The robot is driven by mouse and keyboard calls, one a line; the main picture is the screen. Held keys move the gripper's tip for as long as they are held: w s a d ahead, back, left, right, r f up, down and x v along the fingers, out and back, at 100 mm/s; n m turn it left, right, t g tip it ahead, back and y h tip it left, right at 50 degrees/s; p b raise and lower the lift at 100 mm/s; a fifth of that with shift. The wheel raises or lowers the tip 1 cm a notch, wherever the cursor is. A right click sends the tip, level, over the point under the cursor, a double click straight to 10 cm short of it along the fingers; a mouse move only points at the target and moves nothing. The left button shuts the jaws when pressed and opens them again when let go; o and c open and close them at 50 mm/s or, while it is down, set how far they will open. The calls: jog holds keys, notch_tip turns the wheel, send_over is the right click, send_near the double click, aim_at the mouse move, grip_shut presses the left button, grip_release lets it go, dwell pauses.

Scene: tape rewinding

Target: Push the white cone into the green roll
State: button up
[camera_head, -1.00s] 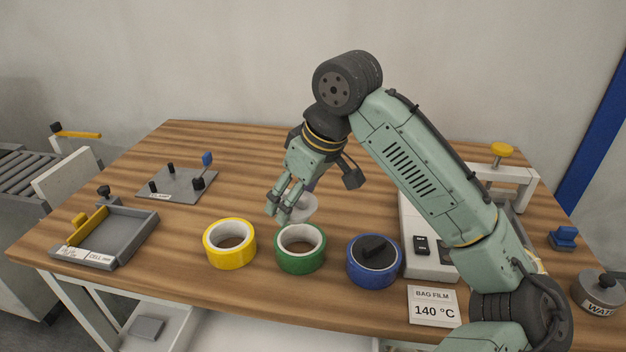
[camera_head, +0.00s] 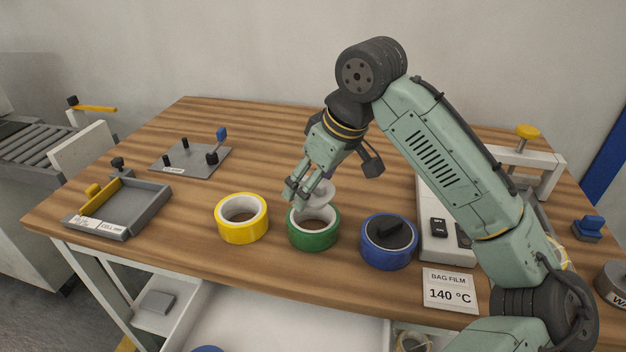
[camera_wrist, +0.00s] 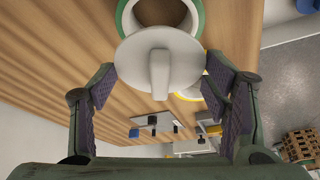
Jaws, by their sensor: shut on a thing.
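The green roll (camera_head: 313,242) lies flat on the table between the yellow and blue rolls. Its ring also shows at the top of the wrist view (camera_wrist: 122,14). The white cone (camera_head: 321,192) shows as a pale disc just above and behind the roll's far rim. In the wrist view the white cone (camera_wrist: 135,55) is a round disc with a bar-shaped grip, covering part of the green roll. My gripper (camera_head: 298,192) is shut on the cone. The cone's lower part is hidden, so I cannot tell whether it touches the roll.
The yellow roll (camera_head: 241,231) is to the left. The blue roll (camera_head: 388,258) with a black grip in its middle is to the right, close to a white sealing machine (camera_head: 432,215). A grey tray (camera_head: 150,195) and a grey pegged plate (camera_head: 175,160) stand at the left.

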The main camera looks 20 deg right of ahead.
aim_at(317, 192)
jog(key=shift+s, duration=0.1)
jog(key=shift+f, duration=0.1)
jog(key=shift+f+b, duration=0.75)
jog(key=shift+f, duration=0.45)
jog(key=shift+f, duration=0.25)
jog(key=shift+f+b, duration=0.45)
jog(key=shift+f, duration=0.2)
jog(key=shift+f, duration=0.4)
jog(key=o, duration=1)
jog(key=shift+o, duration=0.5)
